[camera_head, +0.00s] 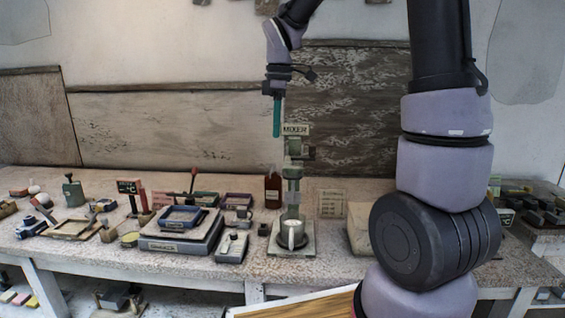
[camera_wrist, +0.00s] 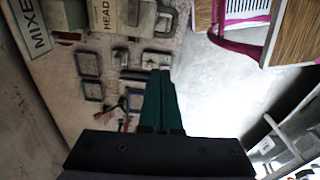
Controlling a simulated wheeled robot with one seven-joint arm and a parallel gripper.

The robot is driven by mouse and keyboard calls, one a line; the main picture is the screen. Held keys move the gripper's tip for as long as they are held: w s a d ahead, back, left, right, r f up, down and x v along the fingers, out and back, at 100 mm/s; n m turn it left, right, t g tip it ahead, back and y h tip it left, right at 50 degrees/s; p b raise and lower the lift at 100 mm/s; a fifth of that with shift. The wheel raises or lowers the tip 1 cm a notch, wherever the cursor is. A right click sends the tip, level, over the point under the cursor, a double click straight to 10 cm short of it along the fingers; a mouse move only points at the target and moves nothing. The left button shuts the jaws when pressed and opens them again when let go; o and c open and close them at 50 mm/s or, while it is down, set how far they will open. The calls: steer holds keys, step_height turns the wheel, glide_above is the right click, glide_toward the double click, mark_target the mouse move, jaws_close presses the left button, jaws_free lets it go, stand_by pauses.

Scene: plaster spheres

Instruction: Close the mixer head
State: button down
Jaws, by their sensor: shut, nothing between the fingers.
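The mixer stands on the bench with a green column (camera_head: 292,190) and a pale base (camera_head: 292,250). A sign reading MIXER (camera_head: 296,129) is at its top. The mixer head (camera_head: 299,152) is just below the sign; its tilt is hard to tell at this size. A white cup (camera_head: 291,234) stands on the base. My gripper (camera_head: 277,135) has teal fingers that point down, shut and empty, just left of the sign. In the wrist view, my gripper (camera_wrist: 161,72) is at the centre, with the MIXER sign (camera_wrist: 32,28) and a HEAD label (camera_wrist: 107,14) at upper left.
A brown bottle (camera_head: 273,188) stands left of the mixer column. A scale (camera_head: 181,236) with a blue tray (camera_head: 183,217) and a small grey device (camera_head: 232,246) are further left. A pale card (camera_head: 333,204) is to the right. My arm covers much of the right side.

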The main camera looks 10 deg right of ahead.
step_height(320, 180, down, 10)
steer(key=d, duration=0.1)
steer(key=shift+s+d, duration=0.2)
steer(key=shift+d, duration=0.1)
step_height(320, 180, down, 13)
steer(key=shift+s, duration=0.2)
stand_by(0.4)
steer(key=shift+r, duration=0.1)
